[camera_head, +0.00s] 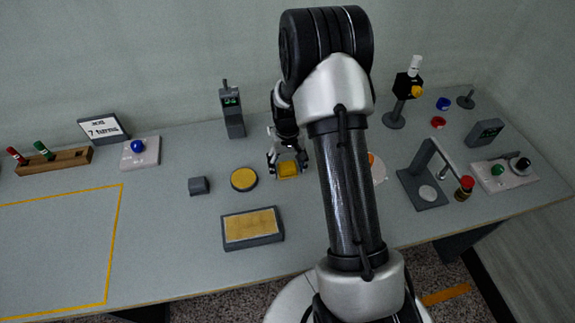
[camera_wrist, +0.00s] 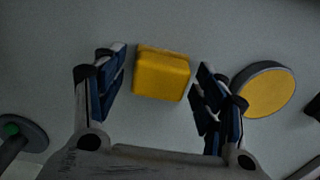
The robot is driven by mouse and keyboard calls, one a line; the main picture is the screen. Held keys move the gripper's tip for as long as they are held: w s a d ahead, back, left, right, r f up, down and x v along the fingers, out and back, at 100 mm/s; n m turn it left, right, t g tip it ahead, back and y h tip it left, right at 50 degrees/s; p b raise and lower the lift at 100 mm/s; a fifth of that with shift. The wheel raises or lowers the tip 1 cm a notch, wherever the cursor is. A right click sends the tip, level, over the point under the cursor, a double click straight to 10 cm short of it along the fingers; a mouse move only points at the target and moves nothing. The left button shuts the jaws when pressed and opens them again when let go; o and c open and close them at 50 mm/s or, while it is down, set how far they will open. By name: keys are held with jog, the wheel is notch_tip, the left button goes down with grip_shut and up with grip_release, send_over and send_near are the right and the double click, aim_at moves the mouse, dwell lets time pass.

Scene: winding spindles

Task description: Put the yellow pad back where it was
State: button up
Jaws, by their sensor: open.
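The yellow pad (camera_head: 288,170) is a small rounded yellow block on the grey table, near the middle of the head view. In the wrist view the yellow pad (camera_wrist: 161,74) sits between my two fingers, with a gap on each side. My gripper (camera_head: 286,161) is open and reaches down at the pad; I cannot tell how far its fingertips are above the table. A round dark base with a yellow top (camera_head: 244,179) lies just left of the pad and also shows in the wrist view (camera_wrist: 267,92).
A dark rectangular tray with a tan-yellow face (camera_head: 252,227) lies in front. A small grey block (camera_head: 199,186) is left of the round base. A dark upright device (camera_head: 232,110) stands behind. My arm hides part of the table to the right. A yellow-outlined area (camera_head: 55,245) at left is clear.

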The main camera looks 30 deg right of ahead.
notch_tip(320, 180, up, 12)
jog(key=p, duration=0.4)
notch_tip(320, 180, up, 10)
jog(key=t, duration=0.1)
send_over(288, 165)
jog(key=s+a, duration=0.3)
jog(key=a, duration=0.1)
jog(key=s+a+r+n+t, duration=0.1)
jog(key=s+a+r, duration=0.2)
jog(key=s, duration=0.4)
jog(key=s+a+r+n+t, duration=0.1)
jog(key=s+a+r, duration=0.3)
jog(key=s, duration=0.4)
jog(key=s+a+r+n+t, duration=0.1)
jog(key=s+a+r, duration=0.2)
jog(key=s, duration=0.5)
jog(key=shift+a+r+t, duration=0.2)
jog(key=shift+r+t, duration=0.1)
jog(key=shift+r, duration=0.45)
jog(key=shift+w, duration=0.1)
